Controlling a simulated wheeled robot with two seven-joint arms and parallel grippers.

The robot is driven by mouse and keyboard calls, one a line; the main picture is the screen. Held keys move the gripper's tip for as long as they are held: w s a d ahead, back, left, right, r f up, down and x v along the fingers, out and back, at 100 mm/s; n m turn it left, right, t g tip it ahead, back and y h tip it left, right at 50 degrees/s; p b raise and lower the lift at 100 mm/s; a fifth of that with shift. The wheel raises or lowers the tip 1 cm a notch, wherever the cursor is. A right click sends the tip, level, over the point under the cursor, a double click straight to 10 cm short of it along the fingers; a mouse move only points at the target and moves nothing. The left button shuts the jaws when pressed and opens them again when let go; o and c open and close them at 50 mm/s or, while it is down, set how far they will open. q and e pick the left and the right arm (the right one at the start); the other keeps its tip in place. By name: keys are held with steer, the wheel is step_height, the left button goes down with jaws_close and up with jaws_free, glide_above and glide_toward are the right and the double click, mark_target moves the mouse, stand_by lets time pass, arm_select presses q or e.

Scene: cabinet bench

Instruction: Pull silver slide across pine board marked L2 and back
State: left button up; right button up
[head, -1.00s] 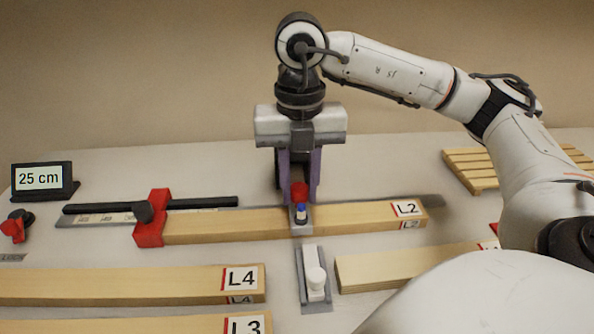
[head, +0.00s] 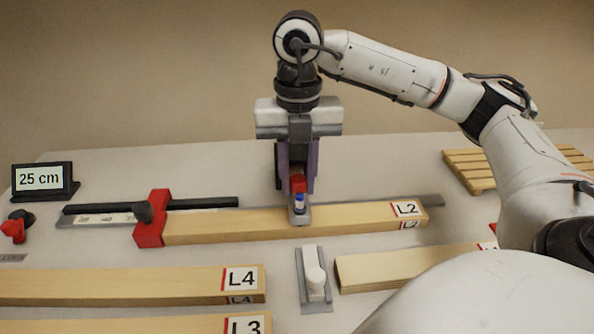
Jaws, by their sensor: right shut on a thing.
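The pine board marked L2 (head: 360,218) lies across the middle of the table, its label at the right end. The silver slide (head: 300,217) sits across the board near its middle, with a blue-tipped pen-like part and a red block (head: 298,183) on it. My right gripper (head: 297,186) points down from above and is shut on the slide's red block. The fingers partly hide the block. A red stop (head: 151,220) with a dark knob is at the board's left end, on a metal rule (head: 100,219). My left gripper is not in view.
A display (head: 40,180) reading "25 cm" stands at left, near a red clamp-like piece (head: 14,229). Boards L4 (head: 130,284) and L3 (head: 150,325) lie in front. A slatted pallet (head: 470,172) is at back right.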

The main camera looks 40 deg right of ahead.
steer(key=shift+w+d+p, duration=0.3)
steer(key=shift+w+d, duration=0.7)
steer(key=shift+w, duration=0.2)
steer(key=shift+w+d+p, duration=0.3)
steer(key=shift+w+d, duration=0.65)
steer(key=shift+w, duration=0.25)
steer(key=o, duration=0.9)
step_height(320, 180, up, 9)
steer(key=p, duration=0.6)
